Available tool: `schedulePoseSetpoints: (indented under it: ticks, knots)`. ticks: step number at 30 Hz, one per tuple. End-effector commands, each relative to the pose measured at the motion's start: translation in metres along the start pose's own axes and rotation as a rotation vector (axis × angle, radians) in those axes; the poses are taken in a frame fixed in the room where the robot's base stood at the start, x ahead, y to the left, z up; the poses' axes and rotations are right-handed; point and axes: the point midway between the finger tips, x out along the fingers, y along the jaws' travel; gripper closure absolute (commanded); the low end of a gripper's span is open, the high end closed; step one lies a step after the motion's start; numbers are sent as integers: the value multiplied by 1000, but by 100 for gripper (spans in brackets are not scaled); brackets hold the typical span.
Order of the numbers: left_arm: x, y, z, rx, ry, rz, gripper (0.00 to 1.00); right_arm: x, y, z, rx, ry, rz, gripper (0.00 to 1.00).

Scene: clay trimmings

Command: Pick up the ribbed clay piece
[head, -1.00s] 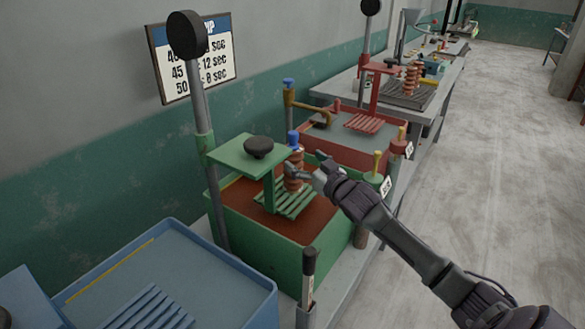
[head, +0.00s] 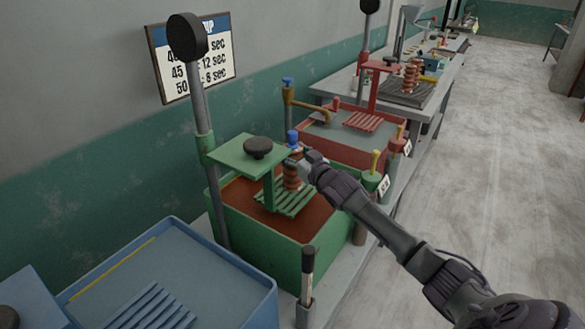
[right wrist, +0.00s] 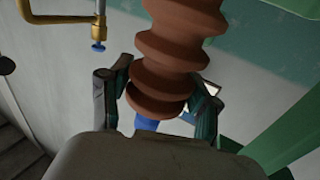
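The ribbed clay piece (head: 291,178) is reddish brown and stands upright on a green slatted rack (head: 270,206) in the green tray, below a blue knob (head: 292,137). In the right wrist view the ribbed clay piece (right wrist: 172,60) fills the top middle, with something blue (right wrist: 147,124) at its lower end. My right gripper (head: 302,161) is at the upper part of the piece. In the right wrist view its fingers (right wrist: 160,98) lie on both sides, close to the ribs; whether they press on it is unclear. My left gripper is not in view.
A green press plate (head: 235,157) and post stand close left of the piece. The green tray (head: 280,259) has raised walls. A blue tray (head: 235,311) is nearer, a red tray (head: 350,147) farther. A brass pipe (head: 310,107) stands behind. The floor at right is clear.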

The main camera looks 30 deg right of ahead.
Motion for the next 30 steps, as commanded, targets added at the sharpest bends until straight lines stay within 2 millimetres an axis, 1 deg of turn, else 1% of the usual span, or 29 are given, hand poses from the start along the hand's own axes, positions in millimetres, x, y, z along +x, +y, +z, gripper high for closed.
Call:
schedulePoseSetpoints:
  ticks: [1,8,9,10,12,19,22,26,30]
  knots:
    - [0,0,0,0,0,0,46,0,0,0,0,0,0,52]
    - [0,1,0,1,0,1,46,0,0,0,0,0,0,91]
    - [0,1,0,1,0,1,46,0,0,0,0,0,0,97]
    - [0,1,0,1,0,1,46,0,0,0,0,0,0,100]
    - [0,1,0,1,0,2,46,0,0,-3,-1,6,-1,100]
    - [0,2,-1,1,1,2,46,0,0,-4,-1,6,-1,100]
    - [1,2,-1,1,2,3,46,0,0,-7,-2,7,-1,100]
    - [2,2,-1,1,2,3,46,0,1,-16,-1,8,-1,100]
    - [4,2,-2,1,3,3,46,0,0,-29,-2,8,-1,100]
